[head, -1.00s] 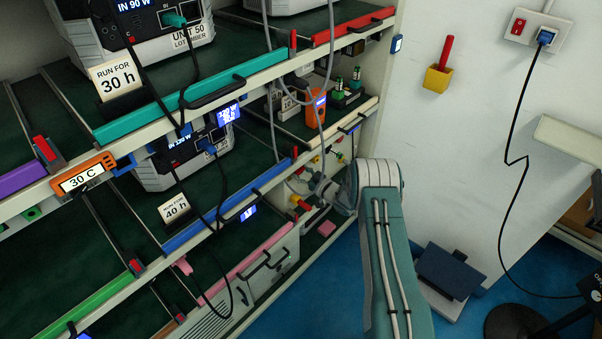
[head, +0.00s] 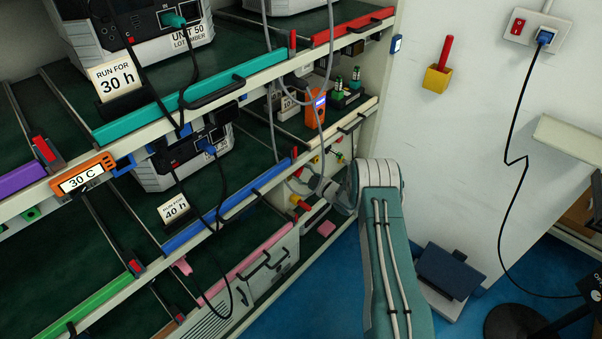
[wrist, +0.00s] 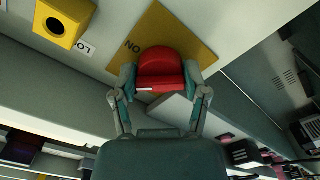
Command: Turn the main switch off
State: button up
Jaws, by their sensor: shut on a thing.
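The main switch shows in the wrist view as a red knob (wrist: 161,68) on a yellow plate (wrist: 200,38). The plate carries the word ON, which appears upside down beside the knob. My gripper (wrist: 162,88) is shut on the red knob, with one finger at each side of it. A white mark shows on the knob's near edge. The rest of the plate's lettering is hidden. In the head view my gripper (head: 326,190) is low by the rack's right end, partly hidden by my wrist and hanging cables.
A yellow block with a dark hole (wrist: 64,22) sits near the switch. In the head view, rack shelves hold power units (head: 185,155) with dark screens, and grey cables (head: 318,110) hang near my arm. An orange meter (head: 316,108) is lit. Blue floor lies at right.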

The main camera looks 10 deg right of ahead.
jog(key=n, duration=0.9)
jog(key=shift+s+a+f+n, duration=0.1)
jog(key=shift+f+n, duration=0.05)
jog(key=shift+n, duration=0.15)
dwell(0.5)
jog(key=o, duration=1.2)
jog(key=shift+c, duration=0.2)
